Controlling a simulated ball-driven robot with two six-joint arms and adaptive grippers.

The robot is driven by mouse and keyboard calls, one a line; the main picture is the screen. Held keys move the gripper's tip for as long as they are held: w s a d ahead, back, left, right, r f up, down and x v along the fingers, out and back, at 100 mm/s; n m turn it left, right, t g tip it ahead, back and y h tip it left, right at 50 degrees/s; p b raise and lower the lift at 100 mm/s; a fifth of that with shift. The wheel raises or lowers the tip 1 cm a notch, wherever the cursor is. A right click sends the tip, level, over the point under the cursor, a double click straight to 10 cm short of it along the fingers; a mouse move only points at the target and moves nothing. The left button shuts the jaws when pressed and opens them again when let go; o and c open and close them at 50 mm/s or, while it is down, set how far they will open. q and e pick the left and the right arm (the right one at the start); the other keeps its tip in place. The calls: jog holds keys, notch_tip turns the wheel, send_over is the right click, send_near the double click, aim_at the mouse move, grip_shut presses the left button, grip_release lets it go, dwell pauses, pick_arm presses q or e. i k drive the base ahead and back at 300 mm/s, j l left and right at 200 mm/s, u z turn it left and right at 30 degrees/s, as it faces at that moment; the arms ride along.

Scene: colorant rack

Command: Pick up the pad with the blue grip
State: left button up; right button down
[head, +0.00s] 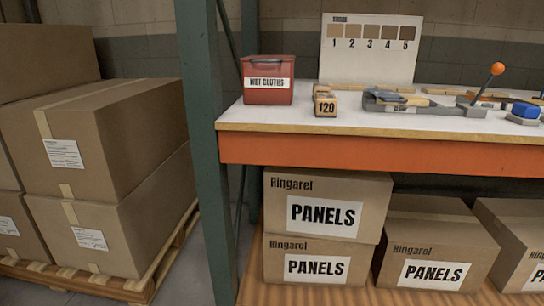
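A pad with a blue grip (526,111) sits on the white bench top (350,121) at the far right of the head view. Its blue top rests on a grey base, close to the front edge of the bench. Neither of my grippers shows in the head view.
A red bin (268,68) labelled wet cloths, a wooden block (325,106) marked 120 and a grey tool with an orange-knobbed lever (497,69) stand on the bench. A green post (204,150) rises at its left end. Cartons (325,252) fill the lower shelf.

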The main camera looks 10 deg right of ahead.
aim_at(522, 113)
jog(key=z, duration=1.6)
jog(key=i+l, duration=0.05)
